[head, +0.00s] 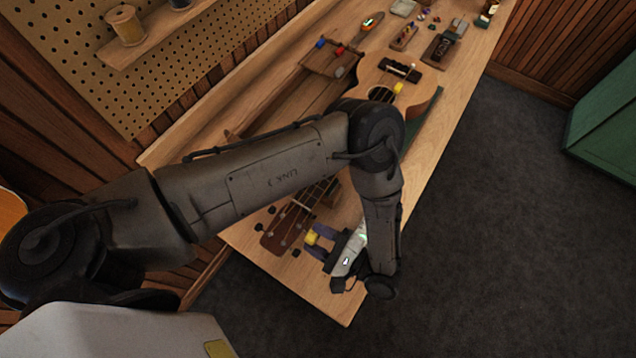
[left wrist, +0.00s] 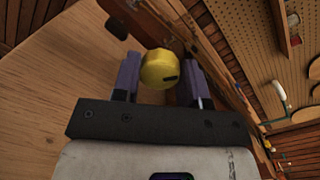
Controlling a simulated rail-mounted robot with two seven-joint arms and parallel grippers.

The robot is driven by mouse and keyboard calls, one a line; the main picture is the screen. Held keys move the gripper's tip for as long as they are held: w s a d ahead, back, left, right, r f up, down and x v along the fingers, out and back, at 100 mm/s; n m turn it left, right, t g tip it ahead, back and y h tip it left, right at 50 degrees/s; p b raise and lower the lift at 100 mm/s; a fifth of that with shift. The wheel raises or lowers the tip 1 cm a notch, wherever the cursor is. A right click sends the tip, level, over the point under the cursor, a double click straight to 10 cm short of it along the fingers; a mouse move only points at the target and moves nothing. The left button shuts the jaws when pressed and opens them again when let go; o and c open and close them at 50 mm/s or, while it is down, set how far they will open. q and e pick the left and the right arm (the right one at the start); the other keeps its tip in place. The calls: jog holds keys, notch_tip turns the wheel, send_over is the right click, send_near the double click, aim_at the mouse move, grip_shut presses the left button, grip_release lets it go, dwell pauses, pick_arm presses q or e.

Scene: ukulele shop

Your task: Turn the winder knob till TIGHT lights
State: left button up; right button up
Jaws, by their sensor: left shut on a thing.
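The yellow winder knob (head: 313,238) is at the ukulele's headstock (head: 283,234), near the close end of the bench. My left gripper (head: 318,241) is shut on this knob. In the left wrist view the yellow knob (left wrist: 158,70), with a dark mark on its side, sits between the two fingers of my left gripper (left wrist: 160,74). The ukulele body (head: 424,92) lies farther up the bench, and my arm hides much of its middle. I cannot make out a TIGHT light in either view. My right gripper is not in view.
The wooden bench (head: 462,90) runs away to the upper right. A small rack (head: 330,62) and several small parts trays stand on its far half. A pegboard (head: 80,60) with a spool shelf is at the left. Dark floor (head: 500,220) lies clear to the right.

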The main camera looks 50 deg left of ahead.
pick_arm(q)
jog(key=m+b, duration=0.2)
jog(key=shift+f+m, duration=0.3)
jog(key=shift+m, duration=0.1)
jog(key=m+b, duration=0.3)
jog(key=shift+m, duration=0.3)
jog(key=m+b, duration=0.2)
jog(key=shift+m+y, duration=0.4)
jog(key=m+b, duration=0.1)
jog(key=m, duration=0.1)
jog(key=shift+r+m, duration=0.1)
jog(key=shift+m, duration=0.3)
jog(key=shift+m+t+b, duration=0.3)
jog(key=shift+m+b, duration=0.25)
jog(key=shift+m, duration=0.45)
jog(key=m, duration=0.5)
jog(key=shift+r+m, duration=0.1)
jog(key=shift+m, duration=0.2)
jog(key=shift+m+t, duration=0.3)
jog(key=shift+m, duration=1.6)
